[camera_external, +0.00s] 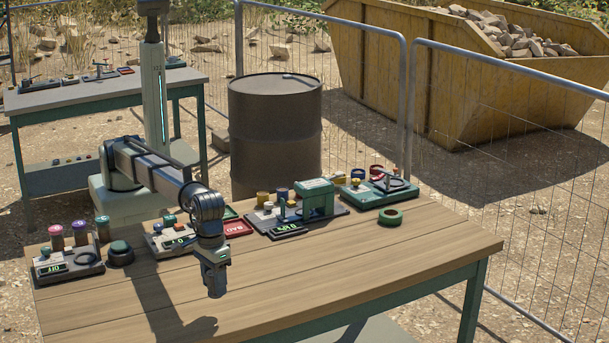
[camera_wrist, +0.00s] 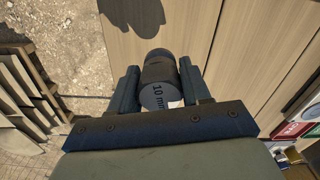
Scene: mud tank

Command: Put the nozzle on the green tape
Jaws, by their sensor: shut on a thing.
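The nozzle (camera_wrist: 157,92) is a dark grey cylinder marked "10 m…", the rest of the marking being cut off. My gripper (camera_wrist: 160,90) is shut on it, with a finger on each side. In the external view my gripper (camera_external: 216,280) points down above the front left part of the table, and the nozzle is hard to tell from the fingers there. The green tape (camera_external: 390,216) is a ring lying flat on the table, right of my gripper and farther back. It does not show in the wrist view.
Several devices line the back of the wooden table (camera_external: 330,265), among them a green machine (camera_external: 316,198) and a green-based device (camera_external: 378,190) just behind the tape. A red tray (camera_external: 237,229) lies behind my gripper. The table's front and right are clear.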

